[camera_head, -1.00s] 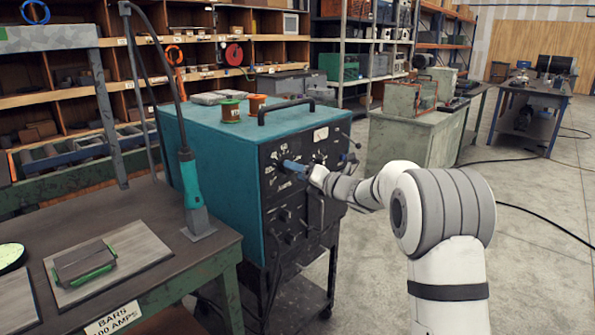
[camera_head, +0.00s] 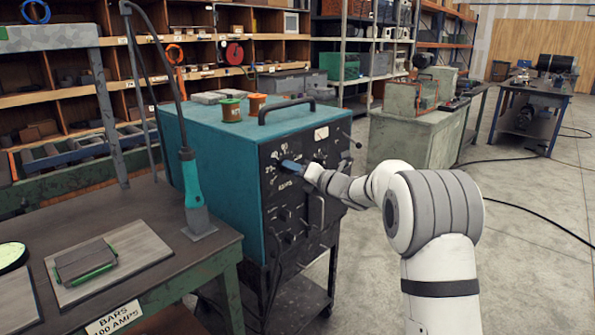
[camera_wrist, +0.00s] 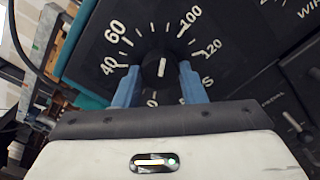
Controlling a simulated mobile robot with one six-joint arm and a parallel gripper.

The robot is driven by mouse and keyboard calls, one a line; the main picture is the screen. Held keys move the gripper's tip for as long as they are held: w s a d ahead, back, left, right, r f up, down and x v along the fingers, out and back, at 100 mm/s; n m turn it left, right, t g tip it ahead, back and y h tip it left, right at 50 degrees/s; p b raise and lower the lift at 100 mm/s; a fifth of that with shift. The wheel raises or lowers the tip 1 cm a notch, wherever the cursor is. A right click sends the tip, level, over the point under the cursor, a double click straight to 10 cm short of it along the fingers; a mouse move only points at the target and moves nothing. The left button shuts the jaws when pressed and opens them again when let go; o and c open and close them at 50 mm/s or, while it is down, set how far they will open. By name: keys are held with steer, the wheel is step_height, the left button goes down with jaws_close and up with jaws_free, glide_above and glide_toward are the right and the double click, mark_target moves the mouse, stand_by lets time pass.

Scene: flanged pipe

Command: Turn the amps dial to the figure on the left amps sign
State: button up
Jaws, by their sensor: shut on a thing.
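The amps dial (camera_wrist: 161,68) is a black round knob with a white pointer line, on the black front of the teal welding machine (camera_head: 215,150). In the wrist view, 40, 60, 100 and 120 show around it.
A green-legged bench (camera_head: 215,250) with a torch (camera_head: 193,190) and a plate (camera_head: 130,250) stands left of the machine. Another knob (camera_wrist: 300,130) sits lower right of the dial. The machine rests on a cart (camera_head: 300,300). The floor at right is open, with cables.

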steer(key=shift+d, duration=0.15)
steer(key=shift+m, duration=0.3)
steer(key=shift+m+p, duration=1.55)
steer(key=shift+m, duration=4.25)
steer(key=o, duration=1)
steer(key=shift+f, duration=0.1)
